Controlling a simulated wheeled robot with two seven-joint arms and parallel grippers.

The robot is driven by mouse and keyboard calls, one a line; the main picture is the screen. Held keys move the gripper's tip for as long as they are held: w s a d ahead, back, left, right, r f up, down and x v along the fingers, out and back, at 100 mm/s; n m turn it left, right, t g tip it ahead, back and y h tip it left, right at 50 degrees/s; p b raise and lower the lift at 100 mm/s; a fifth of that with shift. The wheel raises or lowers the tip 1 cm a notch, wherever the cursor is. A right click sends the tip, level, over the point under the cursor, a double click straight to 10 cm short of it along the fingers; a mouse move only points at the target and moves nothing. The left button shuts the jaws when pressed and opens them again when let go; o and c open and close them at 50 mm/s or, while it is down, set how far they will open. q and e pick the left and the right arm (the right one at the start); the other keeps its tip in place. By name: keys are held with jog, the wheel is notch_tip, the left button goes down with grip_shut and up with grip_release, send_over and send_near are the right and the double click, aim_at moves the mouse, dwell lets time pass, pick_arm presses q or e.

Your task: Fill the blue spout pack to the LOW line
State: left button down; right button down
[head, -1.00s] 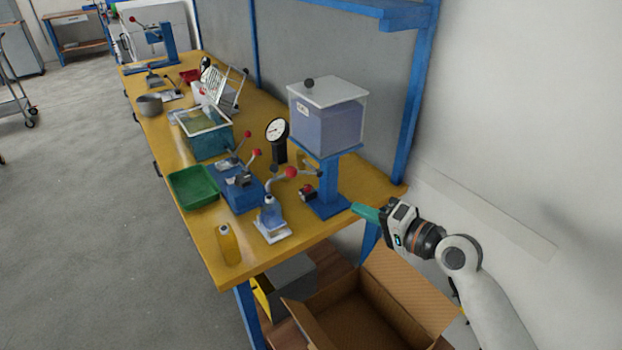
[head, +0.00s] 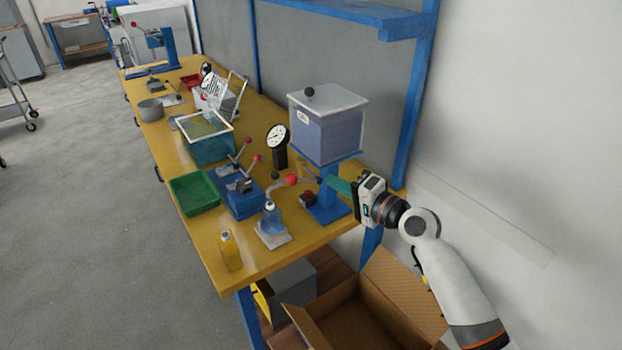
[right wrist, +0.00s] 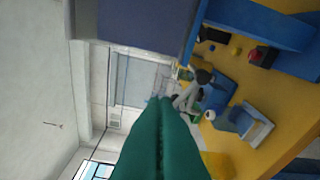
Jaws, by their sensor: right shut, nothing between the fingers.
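The blue spout pack (head: 269,220) stands upright on a small white plate (head: 275,241) near the front of the yellow bench. Its lines are too small to read. A red ball (head: 292,180) and a black knob (head: 275,174) show at the tap parts above it, under a clear tank of bluish liquid (head: 326,132) on a blue stand. My right gripper (head: 322,181), with green fingers, is shut and empty beside the stand, right of the red ball. In the right wrist view the shut fingers (right wrist: 160,110) point towards the tap area; the pack (right wrist: 240,119) is to their right. My left gripper is out of view.
A yellow bottle (head: 230,251) stands at the bench's front corner. A green tray (head: 194,193), blue lever fixture (head: 242,201) and dial gauge (head: 278,140) stand left of and behind the pack. An open cardboard box (head: 388,300) is on the floor below.

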jog(key=w+a+f+p, duration=0.1)
jog(key=a, duration=0.4)
jog(key=shift+w+a+p, duration=0.3)
jog(key=shift+w+a, duration=0.05)
jog(key=shift+a, duration=0.05)
